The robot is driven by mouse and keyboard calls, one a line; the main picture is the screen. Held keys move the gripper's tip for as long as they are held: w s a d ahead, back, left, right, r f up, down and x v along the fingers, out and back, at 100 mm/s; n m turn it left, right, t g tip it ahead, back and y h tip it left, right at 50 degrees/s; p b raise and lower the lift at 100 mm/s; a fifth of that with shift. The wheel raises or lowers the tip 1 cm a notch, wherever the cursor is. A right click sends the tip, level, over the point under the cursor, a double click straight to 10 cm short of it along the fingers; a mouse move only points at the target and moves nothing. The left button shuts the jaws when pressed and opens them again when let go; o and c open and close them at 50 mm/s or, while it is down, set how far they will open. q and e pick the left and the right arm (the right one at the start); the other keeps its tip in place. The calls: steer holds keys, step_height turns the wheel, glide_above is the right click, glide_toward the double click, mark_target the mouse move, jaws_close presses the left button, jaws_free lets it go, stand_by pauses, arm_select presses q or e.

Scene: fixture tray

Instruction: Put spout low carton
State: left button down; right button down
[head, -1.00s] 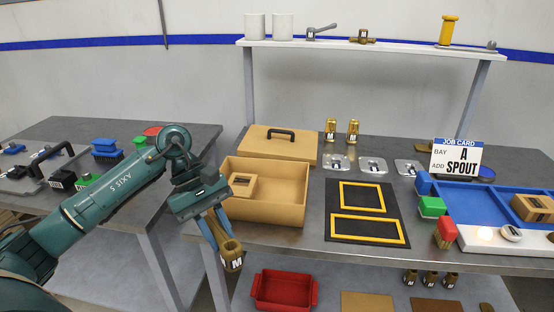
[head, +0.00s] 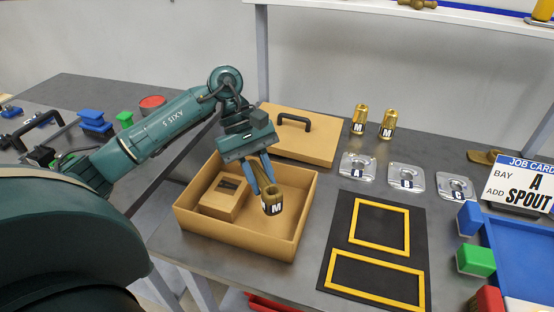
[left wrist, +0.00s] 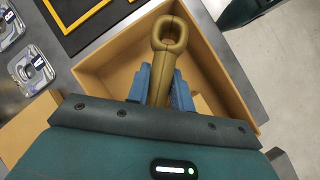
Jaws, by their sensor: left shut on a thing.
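The tan carton (head: 285,243) stands open on the table, with a smaller tan box (head: 222,196) in its left part. My left gripper (head: 264,184) is shut on a brass spout (head: 272,203) marked M, held over the carton's right part. Whether the spout's lower end is below the rim I cannot tell. In the left wrist view, the spout's ring end (left wrist: 170,34) sticks out beyond the blue fingers (left wrist: 160,87), with the carton's walls (left wrist: 112,58) around it. The job card (head: 526,185) reads bay A, add spout. My right gripper is not in view.
A tan lid (head: 318,146) with a black handle lies behind the carton. Two brass fittings (head: 360,118) stand beyond it. Metal plates (head: 358,167) marked A, B and C lie to the right. A black mat (head: 345,240) with yellow frames lies right of the carton.

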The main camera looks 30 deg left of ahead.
arm_select(q)
steer(key=shift+w, duration=0.3)
steer(key=shift+s+f+b, duration=0.2)
steer(key=shift+f+b, duration=0.1)
steer(key=shift+f, duration=0.5)
steer(key=shift+f+b, duration=0.9)
steer(key=shift+f, duration=1.6)
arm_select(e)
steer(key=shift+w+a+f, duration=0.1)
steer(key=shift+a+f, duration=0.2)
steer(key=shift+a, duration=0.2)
arm_select(q)
steer(key=shift+f+b, duration=0.6)
steer(key=shift+b, duration=0.2)
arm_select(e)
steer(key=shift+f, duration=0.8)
arm_select(q)
steer(key=c, duration=1.1)
jaws_free()
steer(key=shift+c, duration=0.2)
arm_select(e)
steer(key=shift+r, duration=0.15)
